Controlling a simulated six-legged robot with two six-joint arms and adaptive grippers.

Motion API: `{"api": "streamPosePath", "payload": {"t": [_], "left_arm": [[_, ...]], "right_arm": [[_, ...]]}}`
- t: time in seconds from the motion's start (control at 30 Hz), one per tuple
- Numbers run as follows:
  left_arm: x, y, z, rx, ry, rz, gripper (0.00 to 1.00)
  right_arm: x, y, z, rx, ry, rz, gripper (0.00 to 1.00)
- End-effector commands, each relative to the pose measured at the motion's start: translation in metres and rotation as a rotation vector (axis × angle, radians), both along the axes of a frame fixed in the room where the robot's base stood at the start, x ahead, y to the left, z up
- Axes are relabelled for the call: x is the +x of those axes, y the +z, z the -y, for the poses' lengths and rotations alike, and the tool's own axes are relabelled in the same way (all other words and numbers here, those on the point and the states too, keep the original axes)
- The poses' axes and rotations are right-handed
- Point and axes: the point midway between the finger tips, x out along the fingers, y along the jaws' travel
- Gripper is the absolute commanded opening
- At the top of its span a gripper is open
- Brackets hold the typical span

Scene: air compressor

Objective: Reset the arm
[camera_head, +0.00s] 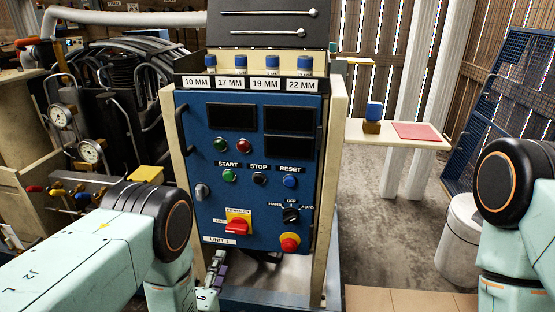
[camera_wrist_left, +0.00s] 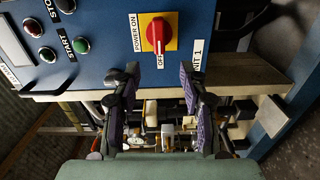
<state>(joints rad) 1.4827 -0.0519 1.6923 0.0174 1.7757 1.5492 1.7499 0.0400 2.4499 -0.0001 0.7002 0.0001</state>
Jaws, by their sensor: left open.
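My left arm comes in from the left in the head view, and my left gripper (camera_head: 216,272) is low at the bottom left of the blue control panel (camera_head: 205,160). In the left wrist view the left gripper (camera_wrist_left: 158,85) is open and empty, its two purple-padded fingers apart below the red power switch (camera_wrist_left: 157,35) on its yellow plate. The switch also shows in the head view (camera_head: 237,227). The fingers look apart from the switch. My right arm stands at the right edge of the head view, and its gripper is out of the frame.
The panel holds buttons, a selector knob (camera_head: 291,215) and a red emergency stop (camera_head: 289,242). Gauges (camera_head: 91,151) and valves stand at left. A side table (camera_head: 380,135) bears a blue-topped item (camera_head: 374,111) and a red sheet (camera_head: 417,131). A white bin (camera_head: 458,240) stands at right.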

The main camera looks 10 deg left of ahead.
Motion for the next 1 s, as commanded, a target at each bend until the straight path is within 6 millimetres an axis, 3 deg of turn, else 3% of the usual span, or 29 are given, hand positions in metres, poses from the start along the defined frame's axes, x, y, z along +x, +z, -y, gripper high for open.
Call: {"api": "streamPosePath", "payload": {"t": [0.07,0.17,0.27,0.4,0.53,0.67,0.8,0.9,1.0], "left_arm": [[0.0,-0.007,0.0,0.082,-0.002,-0.029,0.43],[-0.01,-0.033,0.0,0.267,-0.023,-0.145,0.43],[-0.04,-0.07,-0.002,0.48,-0.086,-0.325,0.43],[-0.099,-0.106,-0.009,0.762,-0.244,-0.583,0.43],[-0.169,-0.121,-0.016,0.987,-0.47,-0.81,0.43],[-0.252,-0.111,-0.023,1.149,-0.77,-1.007,0.43],[-0.329,-0.077,-0.026,1.207,-1.065,-1.147,0.43],[-0.364,-0.048,-0.026,1.185,-1.172,-1.209,0.43],[-0.37,-0.022,-0.026,1.164,-1.172,-1.224,0.43]], "right_arm": [[0.0,0.0,0.0,0.0,0.0,0.0,0.4],[0.0,0.0,0.0,0.0,0.0,0.0,0.4],[0.0,0.0,0.0,0.0,0.0,0.0,0.4],[0.0,0.005,0.0,0.0,0.0,0.0,0.4],[0.0,0.013,0.0,0.0,0.0,0.0,0.4],[0.0,0.024,0.0,0.0,0.0,0.0,0.4],[0.0,0.036,0.0,0.0,0.0,0.0,0.4],[0.0,0.045,0.0,0.0,0.0,0.0,0.4],[0.0,0.054,0.0,0.0,0.0,0.0,0.4]]}}
